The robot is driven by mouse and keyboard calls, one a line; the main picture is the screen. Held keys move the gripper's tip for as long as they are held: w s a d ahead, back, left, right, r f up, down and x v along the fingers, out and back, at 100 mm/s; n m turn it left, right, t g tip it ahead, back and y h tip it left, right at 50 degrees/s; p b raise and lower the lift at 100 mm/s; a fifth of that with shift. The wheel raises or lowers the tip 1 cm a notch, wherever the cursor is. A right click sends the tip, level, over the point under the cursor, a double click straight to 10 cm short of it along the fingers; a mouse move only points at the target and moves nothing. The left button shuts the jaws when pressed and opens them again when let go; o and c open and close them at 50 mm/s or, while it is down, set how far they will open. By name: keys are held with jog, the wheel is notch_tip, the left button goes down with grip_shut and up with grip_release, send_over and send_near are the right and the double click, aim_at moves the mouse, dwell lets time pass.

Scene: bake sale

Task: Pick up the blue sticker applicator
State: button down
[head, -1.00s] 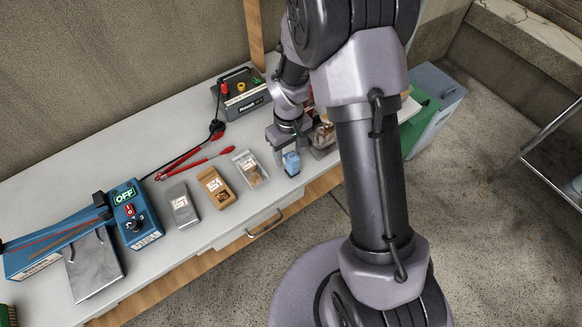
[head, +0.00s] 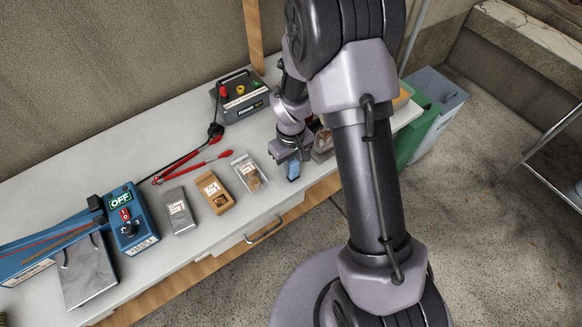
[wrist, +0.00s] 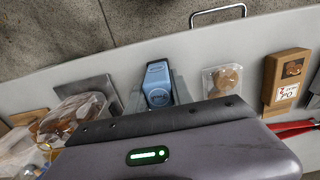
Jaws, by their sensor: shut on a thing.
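The blue sticker applicator (head: 293,170) is at my gripper (head: 291,156), near the front edge of the table. In the wrist view the blue sticker applicator (wrist: 158,84) stands out between the fingers of my gripper (wrist: 160,92), which is shut on it. The gripper body hides its lower part in the wrist view. I cannot tell how far it is clear of the table top.
A blue sealing machine (head: 131,218) stands farther left. A dark box (head: 242,96) with red-tipped leads is behind. A green bin (head: 421,121) is at right.

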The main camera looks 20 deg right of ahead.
aim_at(290, 161)
jog(key=shift+r, duration=0.15)
jog(key=shift+r, duration=0.3)
jog(key=r+p, duration=0.2)
jog(key=r, duration=0.1)
jog(key=shift+s+a, duration=0.2)
jog(key=shift+s, duration=0.1)
jog(key=s+a+r+p, duration=0.1)
jog(key=s+a, duration=0.7)
jog(key=s, duration=0.5)
jog(key=shift+a, duration=0.1)
